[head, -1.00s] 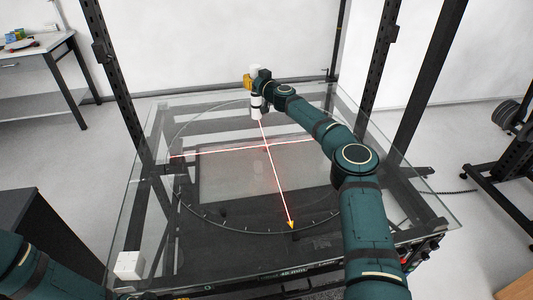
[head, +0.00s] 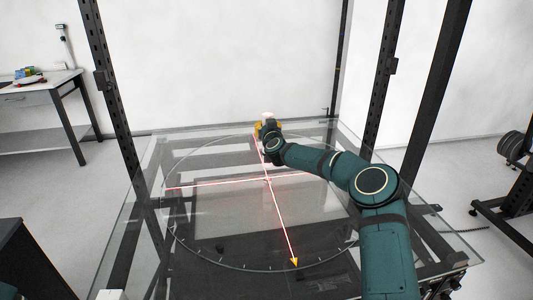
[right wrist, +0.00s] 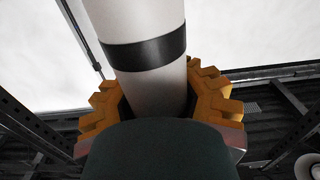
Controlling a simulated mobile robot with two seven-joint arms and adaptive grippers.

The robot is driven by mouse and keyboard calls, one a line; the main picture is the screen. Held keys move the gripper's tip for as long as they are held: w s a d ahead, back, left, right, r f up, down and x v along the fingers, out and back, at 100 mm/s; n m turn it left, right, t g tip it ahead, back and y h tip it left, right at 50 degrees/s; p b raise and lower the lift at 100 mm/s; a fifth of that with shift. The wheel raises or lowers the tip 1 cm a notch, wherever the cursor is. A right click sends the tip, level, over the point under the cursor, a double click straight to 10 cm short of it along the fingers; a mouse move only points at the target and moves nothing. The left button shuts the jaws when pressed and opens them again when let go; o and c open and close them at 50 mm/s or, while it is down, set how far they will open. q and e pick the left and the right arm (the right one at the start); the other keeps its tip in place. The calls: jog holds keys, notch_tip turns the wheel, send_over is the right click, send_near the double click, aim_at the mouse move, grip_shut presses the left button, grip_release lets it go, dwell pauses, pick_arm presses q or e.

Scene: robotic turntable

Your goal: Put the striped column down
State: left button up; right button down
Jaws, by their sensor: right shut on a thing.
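My right gripper (head: 267,127) is shut on the striped column (head: 267,116) over the far part of the glass turntable (head: 215,245). In the head view the gripper and wrist hide much of the column; its white top shows above them. In the right wrist view the column (right wrist: 148,85) is white with a black band and stands between the yellow fingers of the gripper (right wrist: 158,102). Whether its base touches the glass cannot be told. My left gripper is out of view.
Red crossed lines (head: 267,180) lie on the glass, one ending in a yellow arrow tip (head: 294,262). A white block (head: 110,295) sits at the lower left edge. Dark frame posts (head: 113,85) stand around the table. The middle of the glass is clear.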

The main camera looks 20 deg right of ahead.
notch_tip(320, 180, down, 6)
jog(key=shift+r+b, duration=0.25)
jog(key=shift+b, duration=0.35)
jog(key=shift+f, duration=0.2)
jog(key=c, duration=0.8)
grip_release()
